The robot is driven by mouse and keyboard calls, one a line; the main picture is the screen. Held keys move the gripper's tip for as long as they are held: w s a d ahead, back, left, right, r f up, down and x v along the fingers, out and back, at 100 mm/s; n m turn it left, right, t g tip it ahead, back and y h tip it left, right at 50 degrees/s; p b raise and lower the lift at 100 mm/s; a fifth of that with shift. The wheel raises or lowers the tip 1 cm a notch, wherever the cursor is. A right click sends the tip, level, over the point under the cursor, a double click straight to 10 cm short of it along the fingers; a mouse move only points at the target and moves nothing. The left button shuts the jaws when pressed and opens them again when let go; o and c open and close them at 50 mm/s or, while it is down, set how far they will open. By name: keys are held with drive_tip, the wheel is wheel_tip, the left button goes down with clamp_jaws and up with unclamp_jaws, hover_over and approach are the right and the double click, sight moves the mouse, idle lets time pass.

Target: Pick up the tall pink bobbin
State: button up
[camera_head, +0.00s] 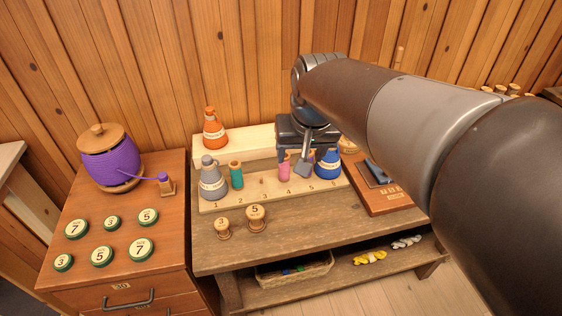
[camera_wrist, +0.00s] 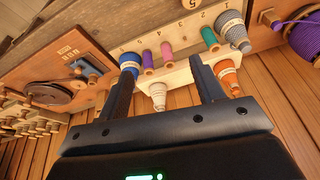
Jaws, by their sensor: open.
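The pink bobbin (camera_head: 284,172) stands upright at number 4 on the front step of a pale wooden rack (camera_head: 262,188). It also shows in the wrist view (camera_wrist: 167,54), beyond the fingertips and between their lines. My gripper (camera_head: 298,160) is open and empty, over the rack near the pink bobbin; one finger shows just right of the bobbin in the head view. In the wrist view its two fingers (camera_wrist: 163,68) are spread wide. A purple bobbin (camera_wrist: 147,62) stands at number 5, mostly hidden by my gripper in the head view.
A teal bobbin (camera_head: 236,176), a grey cone (camera_head: 212,180) and a blue cone (camera_head: 328,164) share the front step. An orange cone (camera_head: 213,130) and a cream cone (camera_wrist: 157,94) stand on the back step. Two numbered spools (camera_head: 255,216) stand in front. Number 3 is empty.

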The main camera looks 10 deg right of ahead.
drive_tip(key=w+d+f+m+g, duration=0.15)
drive_tip(key=w+f, duration=0.25)
drive_tip(key=w, duration=0.9)
drive_tip(key=m+g, duration=0.2)
approach(284, 165)
drive_tip(key=w, duration=0.2)
drive_tip(key=shift+w+d+f, duration=0.1)
drive_tip(key=shift+d+f, duration=0.05)
drive_tip(key=shift+f, duration=2.8)
drive_tip(key=shift+d+f, duration=0.1)
drive_tip(key=shift+f, duration=2.85)
drive_tip(key=c, duration=1.1)
